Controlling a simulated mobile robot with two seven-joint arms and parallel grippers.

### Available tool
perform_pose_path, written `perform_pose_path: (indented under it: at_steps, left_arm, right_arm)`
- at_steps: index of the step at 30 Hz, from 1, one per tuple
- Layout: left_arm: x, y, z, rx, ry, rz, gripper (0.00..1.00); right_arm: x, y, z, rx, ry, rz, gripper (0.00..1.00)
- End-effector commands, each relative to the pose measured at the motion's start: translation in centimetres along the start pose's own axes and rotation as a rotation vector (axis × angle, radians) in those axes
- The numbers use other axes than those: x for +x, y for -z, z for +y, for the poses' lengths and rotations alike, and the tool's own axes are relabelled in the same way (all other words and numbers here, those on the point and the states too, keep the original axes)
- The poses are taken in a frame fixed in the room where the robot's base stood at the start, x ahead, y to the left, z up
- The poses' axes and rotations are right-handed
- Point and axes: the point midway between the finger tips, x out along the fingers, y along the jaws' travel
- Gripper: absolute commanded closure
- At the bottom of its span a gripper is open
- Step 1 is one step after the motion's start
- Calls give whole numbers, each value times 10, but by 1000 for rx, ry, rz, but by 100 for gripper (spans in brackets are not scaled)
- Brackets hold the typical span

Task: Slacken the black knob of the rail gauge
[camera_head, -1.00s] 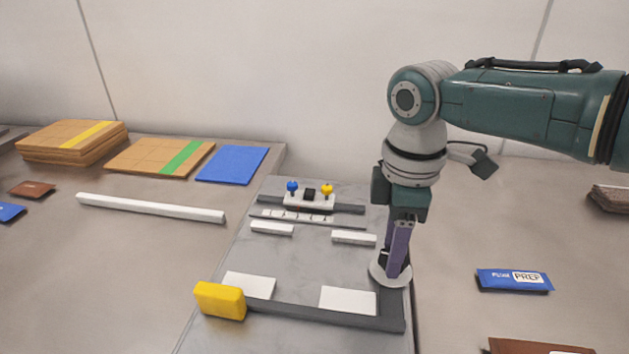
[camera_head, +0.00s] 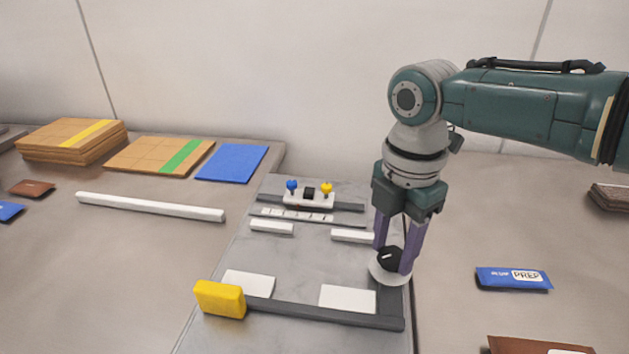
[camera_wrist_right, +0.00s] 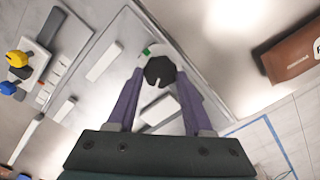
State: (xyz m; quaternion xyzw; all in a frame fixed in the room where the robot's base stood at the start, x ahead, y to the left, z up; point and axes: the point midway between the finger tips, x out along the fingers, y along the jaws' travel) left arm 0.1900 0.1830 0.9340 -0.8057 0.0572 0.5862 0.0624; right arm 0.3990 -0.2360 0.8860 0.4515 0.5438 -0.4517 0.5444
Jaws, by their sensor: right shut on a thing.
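A black knob (camera_head: 389,259) with a pale mark on it stands on a round white disc (camera_head: 377,274) at the right side of the grey plate. My right gripper (camera_head: 394,260) points down with its purple fingers on either side of this knob, shut on it. The wrist view shows the knob (camera_wrist_right: 159,71) between the two fingertips. At the back of the plate, a white carriage (camera_head: 322,202) on a dark rail (camera_head: 350,208) bears a blue knob (camera_head: 292,186), a small black block (camera_head: 309,193) and a yellow knob (camera_head: 326,189). My left gripper is not in view.
White bars (camera_head: 272,227) and white pads (camera_head: 348,299) lie on the grey plate (camera_head: 300,262). A yellow block (camera_head: 220,300) sits at its front left corner. A blue packet (camera_head: 514,279) lies to the right. Boards (camera_head: 72,141) and a long white bar (camera_head: 150,207) lie left.

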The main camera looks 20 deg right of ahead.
Motion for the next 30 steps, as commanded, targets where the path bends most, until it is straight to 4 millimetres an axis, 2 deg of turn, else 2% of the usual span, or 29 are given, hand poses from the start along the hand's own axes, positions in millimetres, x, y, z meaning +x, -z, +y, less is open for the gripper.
perform_pose_path:
  at_steps: [17, 18, 25, 30]
  left_arm:
    - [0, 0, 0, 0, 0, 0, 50]
    - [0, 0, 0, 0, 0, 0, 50]
    - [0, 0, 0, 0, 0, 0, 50]
    - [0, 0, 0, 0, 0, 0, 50]
  right_arm:
    - [-2, 2, 1, -31, 0, 4, 100]
    - [-2, 2, 0, -31, 0, 4, 44]
    - [-1, 1, 0, -29, 0, 2, 19]
    - [-1, 0, 0, -28, 0, 1, 19]
